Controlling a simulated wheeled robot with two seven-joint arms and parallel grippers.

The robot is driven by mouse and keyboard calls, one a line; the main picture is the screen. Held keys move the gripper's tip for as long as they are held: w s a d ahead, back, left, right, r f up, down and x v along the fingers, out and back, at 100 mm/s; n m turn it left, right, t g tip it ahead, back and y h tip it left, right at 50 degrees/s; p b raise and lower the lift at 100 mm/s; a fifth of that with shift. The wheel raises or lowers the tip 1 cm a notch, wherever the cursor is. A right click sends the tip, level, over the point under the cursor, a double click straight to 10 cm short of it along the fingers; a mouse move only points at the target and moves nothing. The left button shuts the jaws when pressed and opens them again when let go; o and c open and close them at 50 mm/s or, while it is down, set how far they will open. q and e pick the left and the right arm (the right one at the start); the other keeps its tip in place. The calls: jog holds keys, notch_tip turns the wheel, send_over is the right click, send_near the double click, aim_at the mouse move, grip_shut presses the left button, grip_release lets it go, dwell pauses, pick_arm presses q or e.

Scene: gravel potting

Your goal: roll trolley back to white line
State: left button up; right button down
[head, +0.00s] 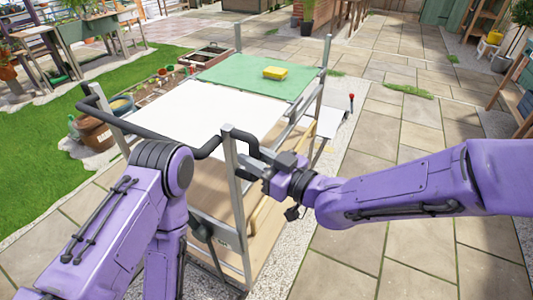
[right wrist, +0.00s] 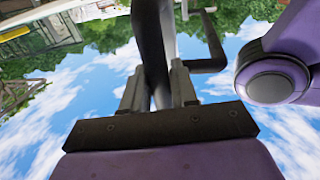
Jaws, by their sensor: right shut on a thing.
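The trolley (head: 195,112) stands upright in the middle of the head view, with metal corner posts, a pale top and wooden lower parts. Its black handle (head: 208,148) runs along the near end. My right gripper (head: 262,168) is at the near right post, shut on the black handle, which passes between its fingers in the right wrist view (right wrist: 157,85). My left arm comes in from the left in front of the trolley; its gripper is out of view. I cannot make out a white line.
A green mat (head: 255,76) with a yellow block (head: 275,73) lies on the trolley's far half. A brown pot (head: 95,133) stands left of it, by the lawn (head: 40,175). Pale gravel (head: 280,235) borders the trolley. Paving (head: 400,150) to the right is mostly open.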

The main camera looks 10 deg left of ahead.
jog(key=shift+s+a+f, duration=0.1)
jog(key=shift+s, duration=0.25)
jog(key=c, duration=1)
grip_release()
jog(key=shift+w, duration=0.1)
jog(key=shift+d, duration=0.35)
jog(key=b+v, duration=0.2)
jog(key=v, duration=0.8)
jog(key=shift+a, duration=0.1)
